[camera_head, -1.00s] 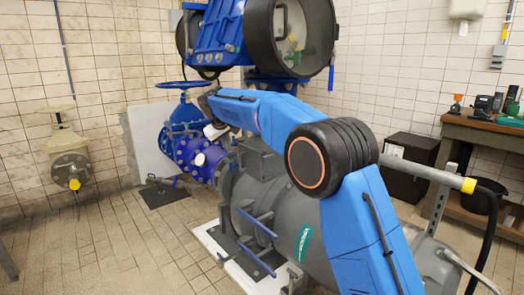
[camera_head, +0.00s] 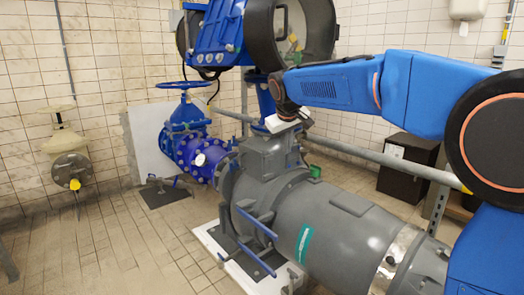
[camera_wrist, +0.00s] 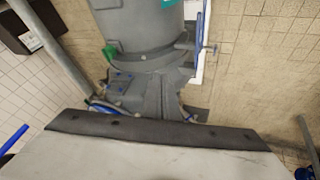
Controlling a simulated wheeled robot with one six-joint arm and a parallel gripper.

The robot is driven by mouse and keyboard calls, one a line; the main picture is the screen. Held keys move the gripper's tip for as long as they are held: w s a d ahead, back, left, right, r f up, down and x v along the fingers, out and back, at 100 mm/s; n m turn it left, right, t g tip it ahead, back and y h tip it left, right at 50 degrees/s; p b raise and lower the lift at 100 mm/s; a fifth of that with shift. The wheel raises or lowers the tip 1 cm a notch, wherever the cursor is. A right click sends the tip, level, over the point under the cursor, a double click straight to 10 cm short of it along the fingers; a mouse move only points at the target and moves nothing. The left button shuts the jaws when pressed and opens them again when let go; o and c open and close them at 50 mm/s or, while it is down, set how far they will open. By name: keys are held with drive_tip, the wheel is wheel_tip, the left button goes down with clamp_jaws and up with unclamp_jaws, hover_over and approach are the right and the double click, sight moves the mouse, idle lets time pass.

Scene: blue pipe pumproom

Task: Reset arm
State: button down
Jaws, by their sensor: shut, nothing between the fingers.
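My blue arm reaches in from the right in the head view. My gripper (camera_head: 289,121), a small pale and dark shape at the arm's end, appears in front of or over the top of the grey pump housing (camera_head: 340,222). It is shut, with nothing seen in it. Whether it touches the housing cannot be told. In the wrist view a broad pale surface with a dark edge fills the bottom, and the grey pump body (camera_wrist: 142,25) shows beyond it.
A blue valve with a handwheel (camera_head: 180,85) stands left of the pump. A grey rail (camera_head: 400,160) runs behind the pump. A dark box (camera_head: 407,165) stands by the back wall. Tiled floor at the left is clear.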

drive_tip(key=s+d+f+m+g, duration=0.1)
drive_tip(key=s+d+f, duration=0.1)
drive_tip(key=s+d, duration=0.75)
drive_tip(key=s+d+f+m, duration=0.2)
drive_tip(key=s+d, duration=0.4)
drive_tip(key=s, duration=0.7)
drive_tip(key=s+d+f+m, duration=0.1)
drive_tip(key=s+d+f, duration=0.1)
drive_tip(key=s+f, duration=0.5)
drive_tip(key=s+d+f+m, duration=0.1)
drive_tip(key=s+d+f, duration=0.2)
drive_tip(key=s+f, duration=0.4)
drive_tip(key=s, duration=0.8)
drive_tip(key=shift+s+f+y, duration=0.25)
drive_tip(key=shift+f+y, duration=0.05)
drive_tip(key=shift+f, duration=0.05)
